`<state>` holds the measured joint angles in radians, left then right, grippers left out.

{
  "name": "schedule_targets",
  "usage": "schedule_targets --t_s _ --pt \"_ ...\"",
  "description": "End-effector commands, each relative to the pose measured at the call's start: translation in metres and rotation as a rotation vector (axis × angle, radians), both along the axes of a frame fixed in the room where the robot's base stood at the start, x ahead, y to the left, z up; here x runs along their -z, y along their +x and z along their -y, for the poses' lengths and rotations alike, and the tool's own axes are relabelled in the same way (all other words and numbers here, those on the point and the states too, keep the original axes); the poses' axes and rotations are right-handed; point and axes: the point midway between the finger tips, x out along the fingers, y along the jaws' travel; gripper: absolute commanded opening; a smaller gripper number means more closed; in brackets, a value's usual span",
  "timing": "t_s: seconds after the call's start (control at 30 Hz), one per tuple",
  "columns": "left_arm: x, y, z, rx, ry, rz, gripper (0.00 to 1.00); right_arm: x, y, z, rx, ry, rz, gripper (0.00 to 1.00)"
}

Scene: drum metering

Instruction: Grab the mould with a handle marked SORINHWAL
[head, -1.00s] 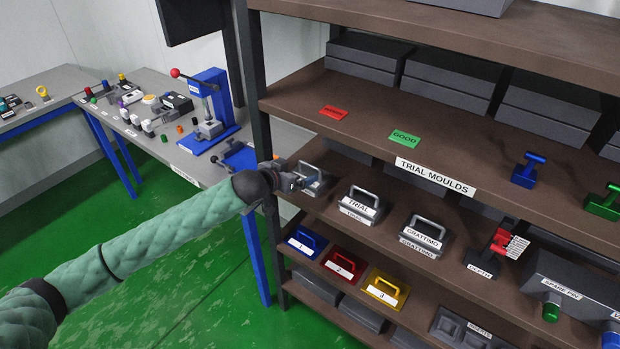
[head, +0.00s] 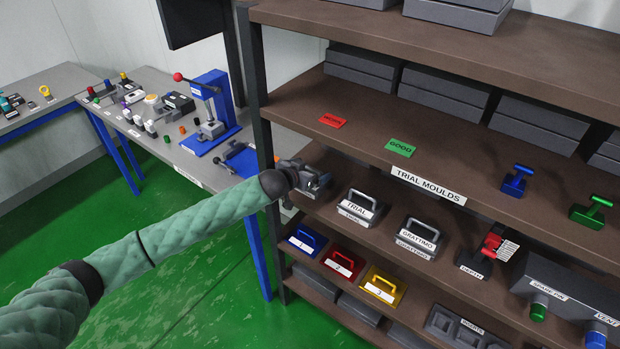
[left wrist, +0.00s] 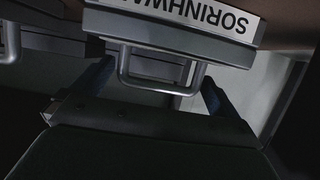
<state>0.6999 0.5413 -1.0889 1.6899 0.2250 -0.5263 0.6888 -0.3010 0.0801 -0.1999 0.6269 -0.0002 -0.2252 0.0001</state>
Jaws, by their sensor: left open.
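The mould with a handle marked SORINHWAL (left wrist: 185,25) is at the top of the left wrist view, its label upside down there. Its metal handle (left wrist: 165,88) reaches down between the fingers of my left gripper (left wrist: 152,85). The gripper is open, one finger on each side of the handle; whether either touches it I cannot tell. In the head view my left gripper (head: 318,182) is at the left end of the shelf of trial moulds and largely hides this mould. My right gripper is not in view.
The shelf post (head: 265,150) is close to my left arm. Blue (head: 306,240), red (head: 343,264) and yellow (head: 383,288) handled blocks are on the shelf below.

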Motion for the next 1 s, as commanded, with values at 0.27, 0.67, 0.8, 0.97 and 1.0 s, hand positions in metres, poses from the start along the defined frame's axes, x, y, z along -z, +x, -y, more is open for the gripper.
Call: schedule_targets --t_s 0.27,0.67,0.8,0.97,1.0 --pt "0.0008 0.0004 0.0003 0.0 0.0 0.0 0.94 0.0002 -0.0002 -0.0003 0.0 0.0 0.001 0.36" --pt "-0.002 0.0011 0.0007 0.0 -0.002 0.002 0.26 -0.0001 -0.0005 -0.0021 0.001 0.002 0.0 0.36" --pt "-0.0019 0.001 0.0006 0.0 -0.002 0.002 0.26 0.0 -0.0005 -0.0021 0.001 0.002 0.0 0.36" --pt "-0.0054 0.0013 0.0006 0.0 -0.003 0.002 0.26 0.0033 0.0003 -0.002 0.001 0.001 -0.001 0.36" --pt "-0.0077 0.0014 0.0005 0.0 -0.003 0.003 0.26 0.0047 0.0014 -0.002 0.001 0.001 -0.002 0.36"
